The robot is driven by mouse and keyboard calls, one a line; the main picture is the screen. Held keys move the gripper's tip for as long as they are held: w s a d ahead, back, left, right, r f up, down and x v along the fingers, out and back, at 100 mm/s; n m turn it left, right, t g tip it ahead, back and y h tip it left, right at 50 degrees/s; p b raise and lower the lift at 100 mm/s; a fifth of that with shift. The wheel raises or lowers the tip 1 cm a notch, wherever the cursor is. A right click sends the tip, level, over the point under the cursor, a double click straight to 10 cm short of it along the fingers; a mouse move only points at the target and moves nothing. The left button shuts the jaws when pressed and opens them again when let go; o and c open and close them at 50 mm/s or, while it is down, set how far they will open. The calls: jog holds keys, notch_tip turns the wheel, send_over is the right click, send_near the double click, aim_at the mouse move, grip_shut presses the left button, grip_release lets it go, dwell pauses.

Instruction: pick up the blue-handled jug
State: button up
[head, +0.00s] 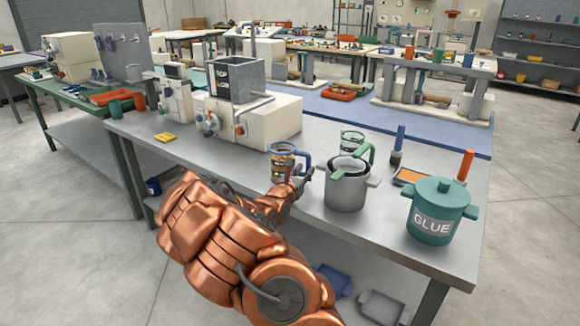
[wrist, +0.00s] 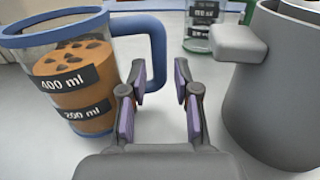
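The blue-handled jug (head: 281,162) stands upright on the grey workbench in the head view. It is a clear jug with a blue rim and brown contents. In the wrist view the jug (wrist: 72,75) is at the left, with 400 ml and 200 ml labels, and its blue handle (wrist: 157,45) points right. My gripper (wrist: 163,72) is open and empty, its purple-padded fingers apart. The handle lies just ahead of the left finger; I cannot tell whether they touch. In the head view my gripper (head: 300,178) is beside the jug's right side, partly hidden by my copper arm.
A grey pot (head: 346,188) stands close to the right of my gripper. A green-handled jug (head: 352,142) is behind it. A teal GLUE pot (head: 436,212) is near the bench's right end. A machine (head: 245,110) stands behind left. The bench is clear left of the jug.

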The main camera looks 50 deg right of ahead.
aim_at(307, 167)
jog(key=shift+w+d+f, duration=0.1)
jog(key=shift+w+d, duration=0.15)
jog(key=shift+d, duration=0.8)
jog(key=shift+w+d, duration=0.2)
jog(key=shift+d, duration=0.8)
grip_shut()
